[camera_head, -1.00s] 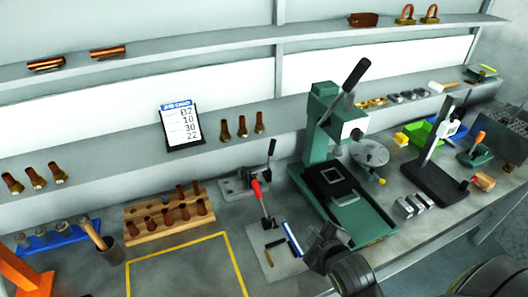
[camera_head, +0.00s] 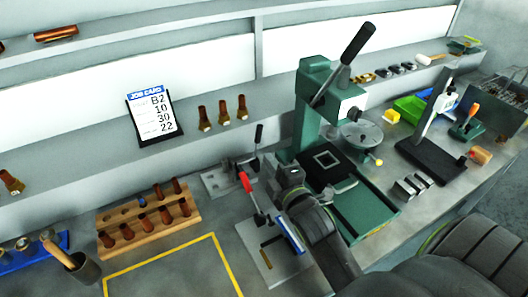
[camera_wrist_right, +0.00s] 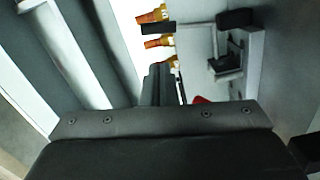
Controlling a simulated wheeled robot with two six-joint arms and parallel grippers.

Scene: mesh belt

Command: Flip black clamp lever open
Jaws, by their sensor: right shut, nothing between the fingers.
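The black clamp lever (camera_head: 259,135) stands upright on a grey clamp (camera_head: 215,182) at the back of the bench, left of the green press. In the right wrist view the black lever (camera_wrist_right: 159,29) shows ahead of the fingers, with its clamp base (camera_wrist_right: 228,62) to its right. My right gripper (camera_head: 284,170) is shut and empty, in front of and to the right of the black lever, apart from it. Its narrow closed fingers (camera_wrist_right: 163,85) show in the right wrist view. My left gripper is not in view.
A second clamp has a red lever (camera_head: 245,182) on a light plate, close beside my right wrist. The green press (camera_head: 310,125) stands just right of my gripper. A wooden rack (camera_head: 115,238) of copper parts is at left. Bushings (camera_head: 223,112) stand on the shelf behind.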

